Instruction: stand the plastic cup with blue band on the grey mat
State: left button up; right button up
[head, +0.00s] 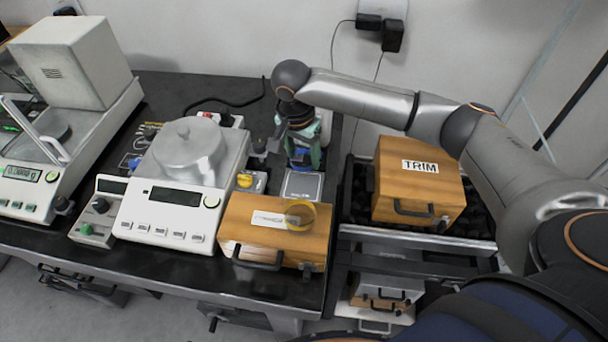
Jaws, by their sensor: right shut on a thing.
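My right gripper (302,150) reaches down over the back right of the black table. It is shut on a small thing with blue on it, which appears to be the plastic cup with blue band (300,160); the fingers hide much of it. The grey mat (303,187) is a small pale square just below and in front of the gripper in the picture. I cannot tell whether the cup touches the mat. My left gripper is not in view.
A clear cup with a yellow band (300,214) is on a wooden box (262,232) close in front of the mat. A balance (172,215) stands to the left. A wooden box marked TRIM (418,185) stands right. A yellow-topped item (245,180) is beside the mat.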

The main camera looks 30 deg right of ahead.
aim_at(302, 172)
jog(key=shift+f, duration=3.05)
jog(key=o, duration=1.3)
jog(key=shift+f, duration=0.1)
jog(key=r, duration=0.4)
jog(key=a+r, duration=0.1)
jog(key=r, duration=0.3)
jog(key=s+r, duration=0.1)
jog(key=r, duration=0.3)
jog(key=shift+a+r, duration=0.1)
jog(key=shift+a, duration=0.2)
